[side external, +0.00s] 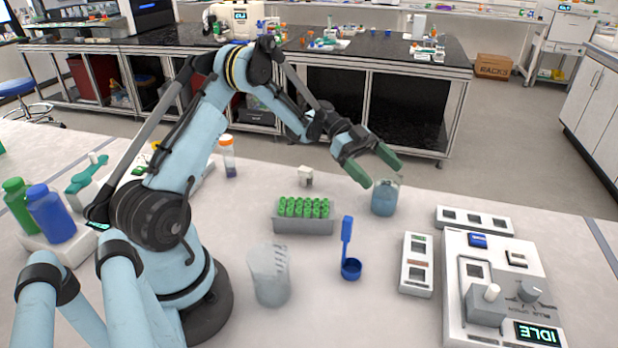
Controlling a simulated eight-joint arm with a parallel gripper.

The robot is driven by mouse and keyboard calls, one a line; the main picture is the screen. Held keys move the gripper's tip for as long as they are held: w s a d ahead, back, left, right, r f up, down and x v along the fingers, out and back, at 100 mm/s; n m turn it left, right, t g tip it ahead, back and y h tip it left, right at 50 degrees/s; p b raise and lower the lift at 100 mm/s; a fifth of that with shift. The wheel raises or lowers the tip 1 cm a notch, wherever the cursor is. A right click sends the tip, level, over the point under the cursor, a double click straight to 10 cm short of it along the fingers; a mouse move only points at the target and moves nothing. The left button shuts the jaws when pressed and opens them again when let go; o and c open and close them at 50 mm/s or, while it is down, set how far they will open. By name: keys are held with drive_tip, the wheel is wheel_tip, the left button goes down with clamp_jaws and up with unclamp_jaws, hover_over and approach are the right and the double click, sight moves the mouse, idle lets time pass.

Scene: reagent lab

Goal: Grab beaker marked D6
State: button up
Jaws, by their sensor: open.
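A clear beaker with blue liquid (384,200) stands upright on the bench, right of centre. A second, pale grey beaker (270,277) with a spout and marks on its side stands nearer the camera. I cannot read D6 on either beaker. My gripper (376,166) has green fingers spread apart with nothing between them. It is just above and beside the blue-liquid beaker's rim, and one fingertip overlaps the rim's left side in the picture. I cannot tell whether they touch.
A grey rack of green-capped vials (303,224) stands left of the blue-liquid beaker. A blue scoop (350,268) stands between the beakers. A device reading IDLE (525,292) and slotted white trays (417,279) are at right. Blue and green bottles (53,222) are at far left.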

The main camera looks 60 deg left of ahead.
sight(398, 189)
drive_tip(key=shift+x, duration=2.75)
drive_tip(key=c, duration=1.2)
